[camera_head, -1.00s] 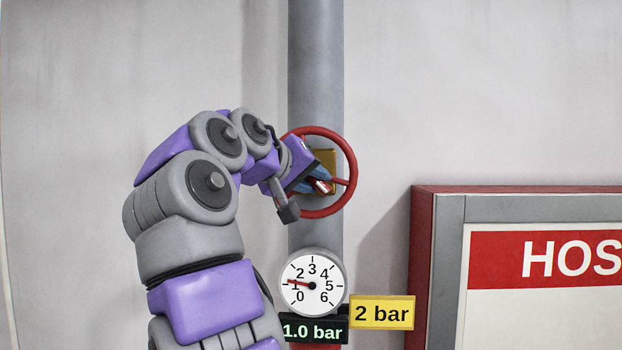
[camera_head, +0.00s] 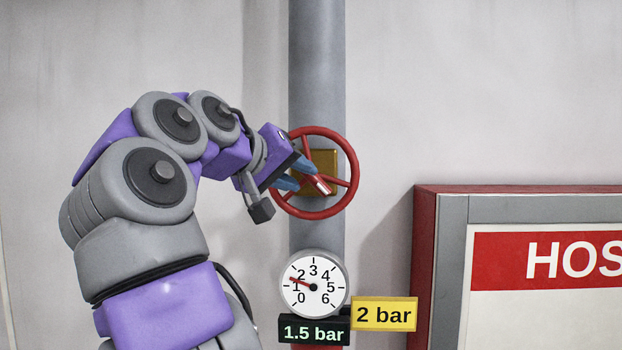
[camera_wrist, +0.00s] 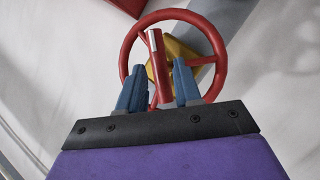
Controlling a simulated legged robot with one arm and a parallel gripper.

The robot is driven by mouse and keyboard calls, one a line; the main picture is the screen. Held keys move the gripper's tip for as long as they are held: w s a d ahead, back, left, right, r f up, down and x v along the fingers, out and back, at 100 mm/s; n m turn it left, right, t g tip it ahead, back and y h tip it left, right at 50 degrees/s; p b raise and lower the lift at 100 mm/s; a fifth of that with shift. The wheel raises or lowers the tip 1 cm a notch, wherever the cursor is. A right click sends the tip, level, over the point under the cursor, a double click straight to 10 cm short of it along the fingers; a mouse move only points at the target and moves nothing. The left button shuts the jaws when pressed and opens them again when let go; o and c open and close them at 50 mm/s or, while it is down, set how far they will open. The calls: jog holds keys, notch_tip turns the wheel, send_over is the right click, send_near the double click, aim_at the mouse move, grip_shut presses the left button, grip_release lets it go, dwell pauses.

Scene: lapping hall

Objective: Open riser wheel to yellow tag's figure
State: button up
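The red riser wheel (camera_head: 351,181) is mounted on the grey pipe. It also shows in the wrist view (camera_wrist: 217,42). A red peg with a pale tip (camera_head: 321,185) stands out from the wheel. My gripper (camera_head: 298,174) is at the wheel's left side. In the wrist view its blue fingers (camera_wrist: 160,72) stand apart on either side of the peg (camera_wrist: 160,70), with gaps showing. The round gauge (camera_head: 329,302) has its red needle between 1 and 2. The black display (camera_head: 314,331) reads 1.5 bar. The yellow tag (camera_head: 384,314) reads 2 bar.
The grey riser pipe (camera_head: 316,60) runs up the pale wall, with a brass-coloured block (camera_head: 329,160) behind the wheel. A red cabinet with a grey frame and "HOS" lettering (camera_head: 450,270) stands to the right. The wall area left of the pipe is clear above my arm.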

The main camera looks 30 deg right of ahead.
jog(key=p+v, duration=0.2)
jog(key=v, duration=0.8)
jog(key=shift+a, duration=0.25)
jog(key=shift+a+r, duration=0.1)
jog(key=shift+s+a, duration=0.3)
jog(key=shift+a, duration=0.4)
jog(key=shift+d, duration=0.3)
